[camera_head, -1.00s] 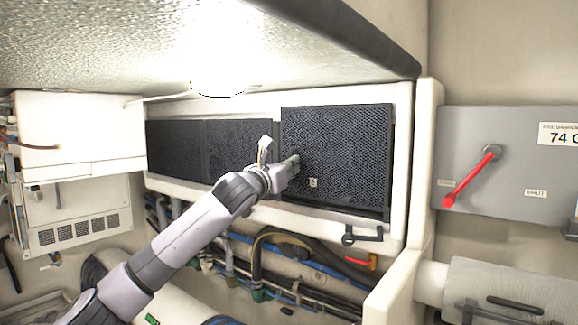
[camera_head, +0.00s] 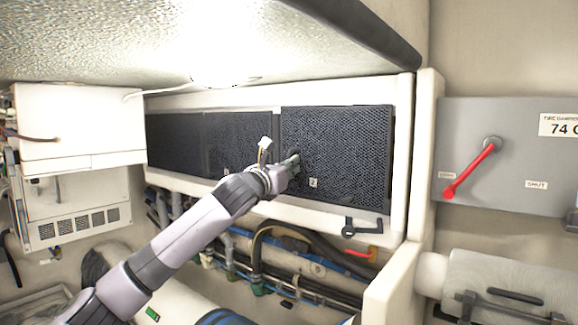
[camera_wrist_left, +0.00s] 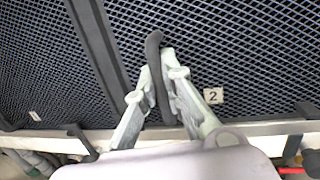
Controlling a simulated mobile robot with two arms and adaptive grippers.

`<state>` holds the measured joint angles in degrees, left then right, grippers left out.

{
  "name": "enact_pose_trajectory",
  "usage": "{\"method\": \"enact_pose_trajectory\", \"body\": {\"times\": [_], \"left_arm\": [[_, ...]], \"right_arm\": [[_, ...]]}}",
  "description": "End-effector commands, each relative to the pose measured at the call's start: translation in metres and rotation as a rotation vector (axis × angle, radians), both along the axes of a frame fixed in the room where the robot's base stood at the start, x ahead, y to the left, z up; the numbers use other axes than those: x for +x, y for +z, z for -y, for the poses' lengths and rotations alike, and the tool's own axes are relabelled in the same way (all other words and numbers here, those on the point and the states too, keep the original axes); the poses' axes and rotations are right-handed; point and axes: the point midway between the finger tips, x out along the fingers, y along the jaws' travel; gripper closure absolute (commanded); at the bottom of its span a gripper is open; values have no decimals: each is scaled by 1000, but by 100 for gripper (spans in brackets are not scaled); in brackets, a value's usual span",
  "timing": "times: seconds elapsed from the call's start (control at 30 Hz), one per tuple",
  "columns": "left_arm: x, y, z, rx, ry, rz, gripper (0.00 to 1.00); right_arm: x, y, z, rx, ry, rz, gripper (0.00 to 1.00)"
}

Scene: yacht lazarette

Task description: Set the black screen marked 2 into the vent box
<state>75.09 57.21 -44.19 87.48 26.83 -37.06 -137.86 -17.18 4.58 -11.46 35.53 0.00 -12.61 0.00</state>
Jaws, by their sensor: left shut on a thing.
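The black screen marked 2 (camera_head: 345,150) stands upright in the right-hand opening of the white vent box (camera_head: 402,165). My left gripper (camera_head: 292,160) is at the screen's lower left. In the left wrist view, its fingers (camera_wrist_left: 165,85) are shut on a black curved handle on the screen face. The white label 2 (camera_wrist_left: 213,96) is just right of the fingers. My right gripper is not in view.
More black screens (camera_head: 238,140) fill the box to the left. Hoses and pipes run beneath. A grey panel with a red lever (camera_head: 470,170) is at the right, and a low ceiling overhangs the box.

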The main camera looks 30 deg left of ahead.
Motion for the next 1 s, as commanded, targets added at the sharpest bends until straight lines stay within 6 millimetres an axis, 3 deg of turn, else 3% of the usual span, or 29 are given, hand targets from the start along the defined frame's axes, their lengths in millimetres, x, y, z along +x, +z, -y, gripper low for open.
{"method": "enact_pose_trajectory", "body": {"times": [0.5,0.53,0.8,1.0], "left_arm": [[-1,-8,0,-2,0,4,100],[-1,-8,0,-2,0,5,90],[0,-9,0,-1,0,2,72],[0,-9,0,0,0,1,68]], "right_arm": [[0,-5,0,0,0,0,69],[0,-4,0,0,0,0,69],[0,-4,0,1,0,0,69],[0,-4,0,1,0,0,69]]}}
